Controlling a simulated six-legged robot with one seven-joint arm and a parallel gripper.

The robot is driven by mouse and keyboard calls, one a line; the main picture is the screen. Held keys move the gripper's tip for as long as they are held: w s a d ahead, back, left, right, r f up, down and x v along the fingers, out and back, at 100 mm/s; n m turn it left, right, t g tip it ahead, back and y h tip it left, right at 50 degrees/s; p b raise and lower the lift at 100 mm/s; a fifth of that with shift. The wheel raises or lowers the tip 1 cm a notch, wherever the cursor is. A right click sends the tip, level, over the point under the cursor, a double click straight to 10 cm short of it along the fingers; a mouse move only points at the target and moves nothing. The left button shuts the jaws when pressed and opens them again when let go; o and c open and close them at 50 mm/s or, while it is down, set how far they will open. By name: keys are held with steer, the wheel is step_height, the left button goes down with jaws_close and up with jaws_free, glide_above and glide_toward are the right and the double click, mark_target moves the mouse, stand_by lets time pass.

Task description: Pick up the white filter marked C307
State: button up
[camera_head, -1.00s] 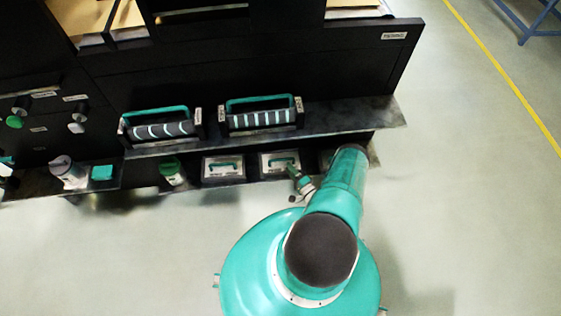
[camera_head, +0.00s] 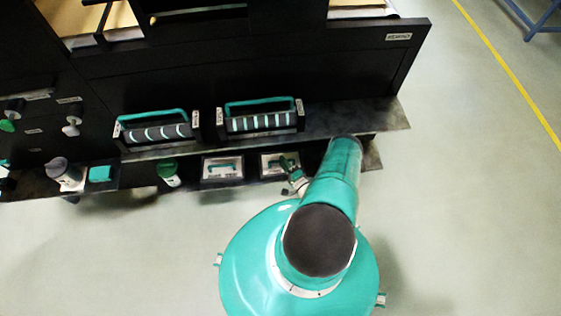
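No mark C307 can be read. On the low shelf (camera_head: 105,185) stand a white canister with a dark cap (camera_head: 66,176) at the left and a white canister with a green cap (camera_head: 168,173) further right. To their right are two pale flat boxes with green handles, one in the middle (camera_head: 221,173) and one beside my arm (camera_head: 268,164); I cannot tell which thing is the filter. My green arm reaches over the shelf's right part. A small white and dark piece (camera_head: 294,180) at its left may be my gripper; its fingers cannot be made out.
Two black racks with green handles and striped rollers, a left one (camera_head: 155,131) and a right one (camera_head: 262,118), sit on the upper ledge (camera_head: 350,120). A green block (camera_head: 99,174) is beside the dark-capped canister.

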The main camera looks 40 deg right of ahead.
steer(key=shift+w, duration=0.1)
jaws_close()
steer(key=shift+r, duration=0.15)
stand_by(0.3)
